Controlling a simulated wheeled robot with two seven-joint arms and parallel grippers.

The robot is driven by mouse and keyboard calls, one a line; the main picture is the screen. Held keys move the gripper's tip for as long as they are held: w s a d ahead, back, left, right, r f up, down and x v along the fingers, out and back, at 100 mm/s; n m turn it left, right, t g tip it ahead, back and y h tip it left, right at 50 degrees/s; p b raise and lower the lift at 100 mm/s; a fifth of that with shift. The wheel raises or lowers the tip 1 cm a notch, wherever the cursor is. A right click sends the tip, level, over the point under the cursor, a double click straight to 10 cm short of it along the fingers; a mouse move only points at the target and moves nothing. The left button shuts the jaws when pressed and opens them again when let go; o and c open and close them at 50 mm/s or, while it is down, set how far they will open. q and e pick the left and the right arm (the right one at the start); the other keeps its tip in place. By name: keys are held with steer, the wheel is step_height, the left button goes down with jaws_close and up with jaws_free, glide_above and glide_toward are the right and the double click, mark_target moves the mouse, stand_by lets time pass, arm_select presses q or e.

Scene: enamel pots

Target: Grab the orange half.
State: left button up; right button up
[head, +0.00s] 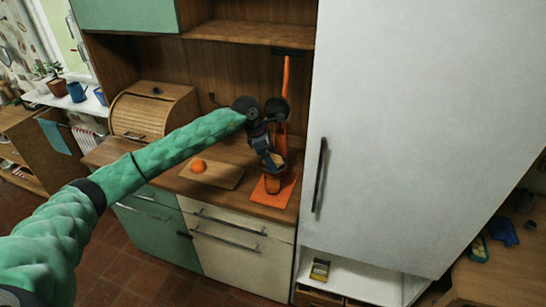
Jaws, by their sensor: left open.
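An orange half (199,166) lies on a wooden cutting board (226,181) on the counter. It is small, so I cannot tell which way its cut face points. My left gripper (272,162) is open, to the right of the board and apart from this orange half. It is in front of an orange upright press or stand (285,85) and above its orange base (285,192). A small pale shape shows beside the fingers, and I cannot tell what it is. The gripper hides part of the stand. My right gripper is not in view.
A wooden bread box (155,110) stands at the left on the counter. A tall white fridge (400,130) closes off the right side. A wooden shelf (250,34) and a green cabinet (125,14) hang above. The counter's front edge is clear left of the base.

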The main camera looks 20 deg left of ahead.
arm_select(q)
steer(key=shift+f, duration=0.1)
steer(key=c, duration=1.1)
steer(key=shift+c, duration=0.4)
